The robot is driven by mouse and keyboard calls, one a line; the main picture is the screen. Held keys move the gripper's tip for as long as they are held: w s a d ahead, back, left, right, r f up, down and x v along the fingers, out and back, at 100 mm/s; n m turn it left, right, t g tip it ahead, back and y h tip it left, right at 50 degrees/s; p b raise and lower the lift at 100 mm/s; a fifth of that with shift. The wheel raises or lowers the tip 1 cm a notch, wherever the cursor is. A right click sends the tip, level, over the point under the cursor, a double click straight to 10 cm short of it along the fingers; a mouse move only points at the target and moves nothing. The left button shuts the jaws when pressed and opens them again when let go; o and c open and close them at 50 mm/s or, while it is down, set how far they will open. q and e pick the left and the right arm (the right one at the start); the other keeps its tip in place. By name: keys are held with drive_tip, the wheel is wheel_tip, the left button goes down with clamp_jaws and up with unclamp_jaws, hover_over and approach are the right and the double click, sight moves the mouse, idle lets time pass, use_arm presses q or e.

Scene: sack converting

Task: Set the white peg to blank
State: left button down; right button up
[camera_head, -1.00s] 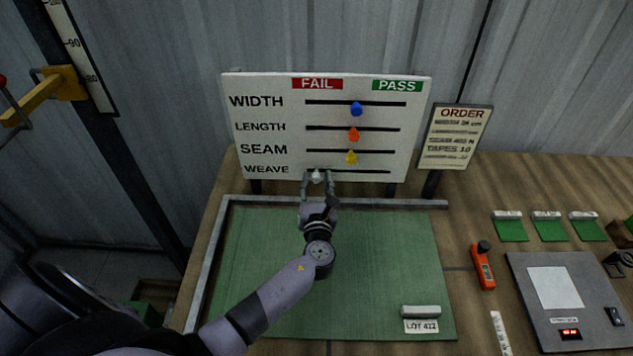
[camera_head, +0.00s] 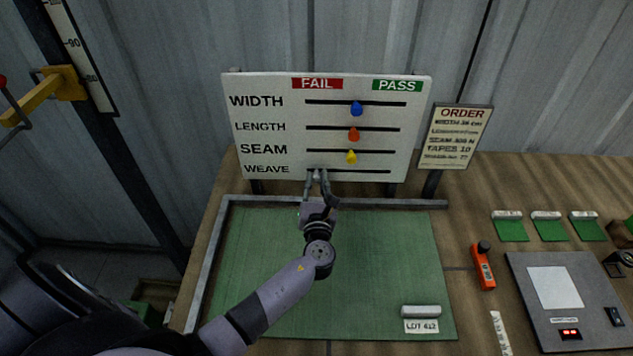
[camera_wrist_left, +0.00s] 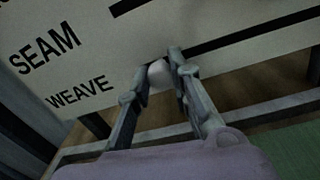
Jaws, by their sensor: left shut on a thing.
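The white board (camera_head: 240,88) stands upright with slots labelled WIDTH, LENGTH, SEAM and WEAVE, under a red FAIL label (camera_head: 318,84) and a green PASS label (camera_head: 397,86). The blue peg (camera_head: 356,109), orange peg (camera_head: 354,135) and yellow peg (camera_head: 351,157) sit near the middle of the upper slots. My left gripper (camera_head: 317,174) is shut on the white peg at the left, FAIL end of the WEAVE slot. In the left wrist view the white peg (camera_wrist_left: 158,73) shows between the fingers. My right gripper is not in view.
A green mat (camera_head: 260,270) with a metal edge rail lies below the board. An ORDER sign (camera_head: 456,137) stands to the right. An orange handheld tool (camera_head: 483,266) and a grey panel (camera_head: 590,270) lie on the bench at right.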

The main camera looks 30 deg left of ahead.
use_arm(q)
drive_tip(key=w+d, duration=0.1)
drive_tip(key=d, duration=0.1)
drive_tip(key=w+d+b, duration=0.1)
drive_tip(key=d, duration=0.2)
drive_tip(key=w+d+b, duration=0.1)
drive_tip(key=d, duration=0.1)
drive_tip(key=shift+w+d, duration=0.4)
drive_tip(key=shift+a, duration=0.1)
drive_tip(key=c, duration=1.9)
unclamp_jaws()
drive_tip(key=o, duration=0.5)
drive_tip(key=v, duration=1.2)
drive_tip(key=shift+s, duration=0.1)
